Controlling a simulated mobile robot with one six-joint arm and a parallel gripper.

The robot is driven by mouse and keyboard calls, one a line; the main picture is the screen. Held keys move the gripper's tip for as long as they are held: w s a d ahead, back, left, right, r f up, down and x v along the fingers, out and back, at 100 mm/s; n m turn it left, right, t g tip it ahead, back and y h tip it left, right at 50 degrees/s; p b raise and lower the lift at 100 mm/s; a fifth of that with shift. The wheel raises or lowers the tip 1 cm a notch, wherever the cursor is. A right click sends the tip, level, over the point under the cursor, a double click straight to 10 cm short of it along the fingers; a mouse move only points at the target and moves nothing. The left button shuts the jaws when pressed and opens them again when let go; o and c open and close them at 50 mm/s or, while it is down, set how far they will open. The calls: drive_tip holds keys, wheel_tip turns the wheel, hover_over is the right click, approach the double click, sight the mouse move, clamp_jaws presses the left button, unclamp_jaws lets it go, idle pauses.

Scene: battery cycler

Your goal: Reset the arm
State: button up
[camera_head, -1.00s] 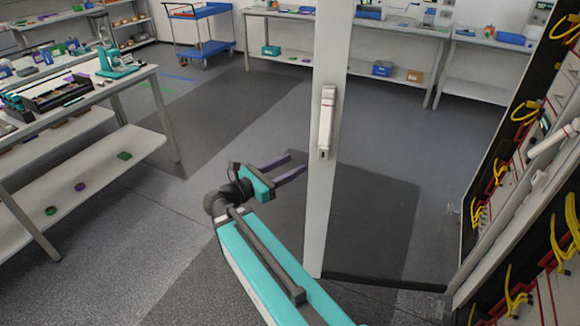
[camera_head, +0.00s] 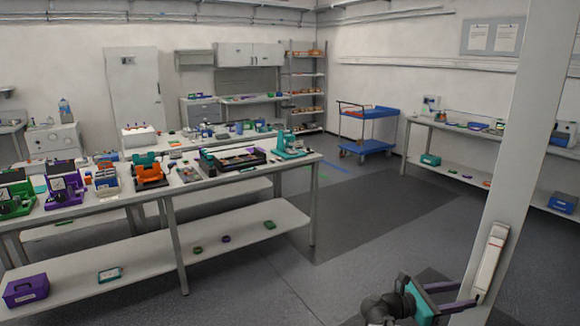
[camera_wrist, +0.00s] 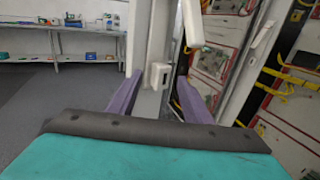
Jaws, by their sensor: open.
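My gripper (camera_head: 468,295) is at the lower right of the head view, its two purple fingers apart with nothing held between them. The fingers point right, toward the white upright panel edge (camera_head: 525,130) with its long white handle (camera_head: 490,262). The fingertips appear close to the handle's lower end; I cannot tell whether they touch. In the wrist view my gripper (camera_wrist: 159,80) is spread, and a white latch block (camera_wrist: 158,75) on the panel edge shows beyond the gap.
A workbench (camera_head: 235,181) with battery tools stands at the left. A blue cart (camera_head: 375,146) and wall bench (camera_head: 455,127) are behind. Open grey floor (camera_head: 380,225) lies between. Yellow cables (camera_wrist: 290,75) and red-edged racks fill the wrist view's right.

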sight(474, 293)
drive_tip(key=shift+w+d+p, duration=0.15)
drive_tip(key=shift+d+p, duration=0.2)
drive_tip(key=shift+d, duration=1.25)
drive_tip(key=shift+a, duration=0.15)
